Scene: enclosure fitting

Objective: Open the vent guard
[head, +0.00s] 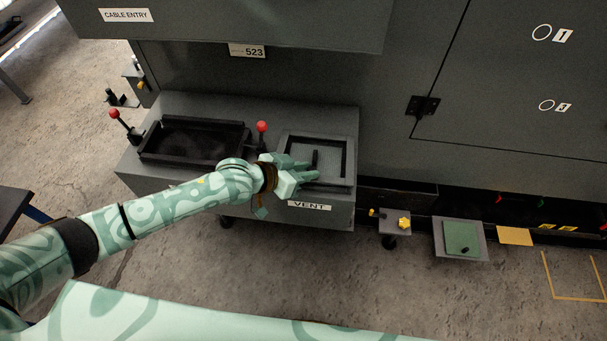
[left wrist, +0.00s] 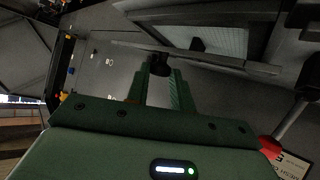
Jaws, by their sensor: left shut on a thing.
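The vent guard (head: 332,152) is a grey mesh panel in a dark frame on top of the low grey box, above the VENT label (head: 309,206). A short black handle (head: 315,158) stands up from it. My left gripper (head: 309,172) is at the guard's left front, shut on the handle. In the left wrist view, the dark end of the handle (left wrist: 160,66) sits between the tips of the green fingers, with the mesh of the guard (left wrist: 222,41) behind it. The guard looks about level in its frame; I cannot tell whether it is slightly raised. My right gripper is out of view.
A black-rimmed tray (head: 193,141) lies left of the guard, between two red-knobbed levers (head: 115,115) (head: 262,128). The large cabinet (head: 400,70) rises behind. A small bracket with a yellow knob (head: 404,223) and a green plate (head: 462,238) are to the right.

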